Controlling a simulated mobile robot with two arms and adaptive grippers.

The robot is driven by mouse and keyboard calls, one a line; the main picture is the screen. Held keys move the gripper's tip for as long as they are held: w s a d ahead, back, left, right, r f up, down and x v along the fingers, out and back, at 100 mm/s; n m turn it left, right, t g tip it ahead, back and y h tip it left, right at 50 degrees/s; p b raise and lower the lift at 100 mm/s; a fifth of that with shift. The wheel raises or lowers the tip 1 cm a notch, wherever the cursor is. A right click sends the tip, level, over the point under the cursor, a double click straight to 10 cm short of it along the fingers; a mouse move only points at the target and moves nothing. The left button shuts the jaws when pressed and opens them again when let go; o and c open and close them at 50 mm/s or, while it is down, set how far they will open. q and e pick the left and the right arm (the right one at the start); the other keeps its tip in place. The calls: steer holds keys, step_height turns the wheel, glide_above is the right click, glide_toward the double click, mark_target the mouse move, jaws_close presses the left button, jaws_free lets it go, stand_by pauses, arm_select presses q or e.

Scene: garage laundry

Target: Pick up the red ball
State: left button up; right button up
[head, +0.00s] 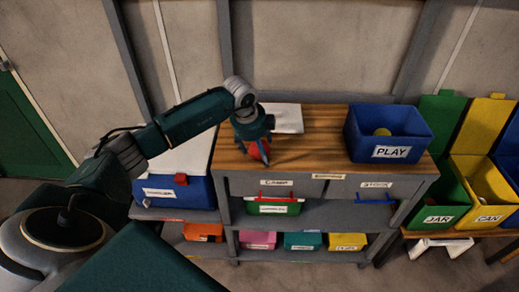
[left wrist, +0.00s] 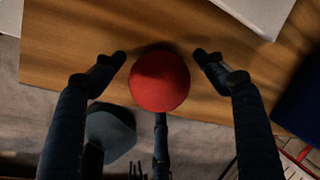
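The red ball (head: 259,151) sits on the wooden top of the workbench (head: 315,150), near its front left edge, partly hidden by my left gripper (head: 256,146) in the head view. In the left wrist view the ball (left wrist: 160,80) lies between the two fingers of my left gripper (left wrist: 160,62). The fingers are spread, one on each side, with a visible gap to the ball. My right gripper is in neither view.
A blue PLAY bin (head: 388,133) with a yellow item inside stands right on the benchtop. A white flat object (head: 286,118) lies behind the ball. A blue cooler (head: 177,190) stands left. Green (head: 440,205) and yellow bins stand right. The benchtop middle is clear.

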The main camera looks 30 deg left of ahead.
arm_select(q)
steer(key=c, duration=1.1)
